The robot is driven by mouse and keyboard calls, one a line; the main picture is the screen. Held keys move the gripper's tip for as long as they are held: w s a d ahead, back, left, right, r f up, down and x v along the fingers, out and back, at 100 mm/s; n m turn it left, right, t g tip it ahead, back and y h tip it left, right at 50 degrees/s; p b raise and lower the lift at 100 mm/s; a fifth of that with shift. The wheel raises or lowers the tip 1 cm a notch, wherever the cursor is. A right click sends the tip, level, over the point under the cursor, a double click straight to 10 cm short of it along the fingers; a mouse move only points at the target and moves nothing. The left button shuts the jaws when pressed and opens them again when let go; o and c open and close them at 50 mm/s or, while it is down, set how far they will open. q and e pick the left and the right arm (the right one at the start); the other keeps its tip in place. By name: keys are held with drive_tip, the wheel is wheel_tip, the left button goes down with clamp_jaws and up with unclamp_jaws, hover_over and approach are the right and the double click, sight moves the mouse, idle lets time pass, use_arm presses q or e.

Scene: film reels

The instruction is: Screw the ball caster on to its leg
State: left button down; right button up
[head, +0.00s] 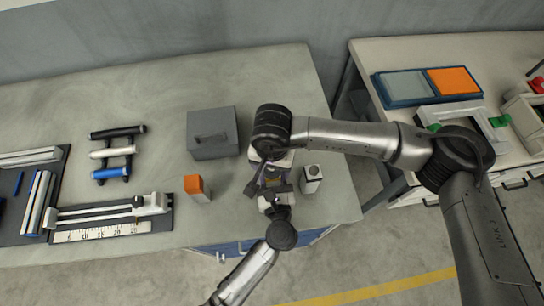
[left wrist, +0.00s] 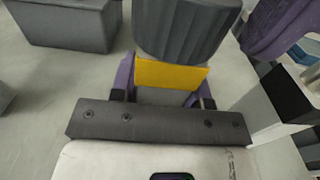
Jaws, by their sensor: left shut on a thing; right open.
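My left gripper (left wrist: 165,92) has purple fingers and is shut on a yellow block-like part (left wrist: 172,75). A dark grey ribbed round piece (left wrist: 188,30) sits directly above the yellow part; I cannot tell which is the caster and which the leg. In the head view my left gripper (head: 273,190) is over the right part of the table, close below my right gripper (head: 264,172). My right gripper is open; its purple part also shows at the upper right of the left wrist view (left wrist: 278,28). The held piece is mostly hidden in the head view.
A grey box (head: 213,140) stands left of the grippers. An orange-topped block (head: 196,188) and a pale block with a dark round top (head: 312,178) stand nearby. A rack of handles (head: 115,155) and a ruler fixture (head: 105,231) lie left. A second bench (head: 385,55) is right.

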drive_tip(key=shift+f, duration=0.45)
drive_tip(key=shift+c, duration=0.2)
